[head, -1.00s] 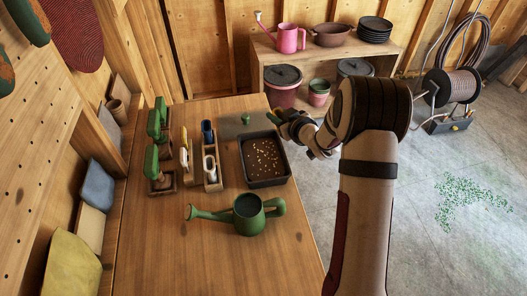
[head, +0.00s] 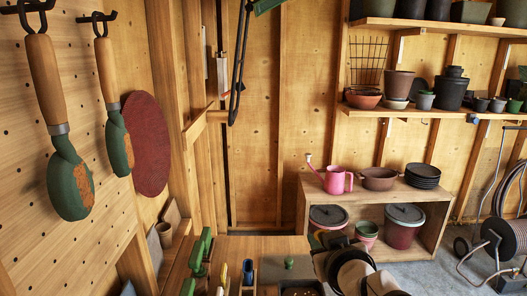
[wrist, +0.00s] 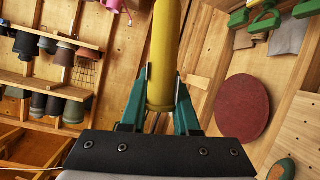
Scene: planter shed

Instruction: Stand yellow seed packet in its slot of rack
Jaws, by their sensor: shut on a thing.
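My gripper (wrist: 161,76) shows in the wrist view, its teal fingers shut on a yellow rounded, rod-like thing (wrist: 166,38). That thing points away from the palm, and its far end is cut off by the frame's top. I cannot tell that it is a seed packet; no flat yellow packet shows clearly. In the head view my gripper's fingers and the held thing do not show; only part of my arm is at the bottom. Wooden holders on the table (head: 268,243) are mostly cut off by the bottom edge. A green-handled tool (head: 199,251) and a blue-topped one (head: 248,267) stand there.
A dark tray (head: 301,287) and a small green knob-like thing (head: 289,262) are on the table near my arm. A low shelf unit (head: 318,205) with a pink can (head: 336,180) stands behind. Tools hang on the left pegboard (head: 30,240).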

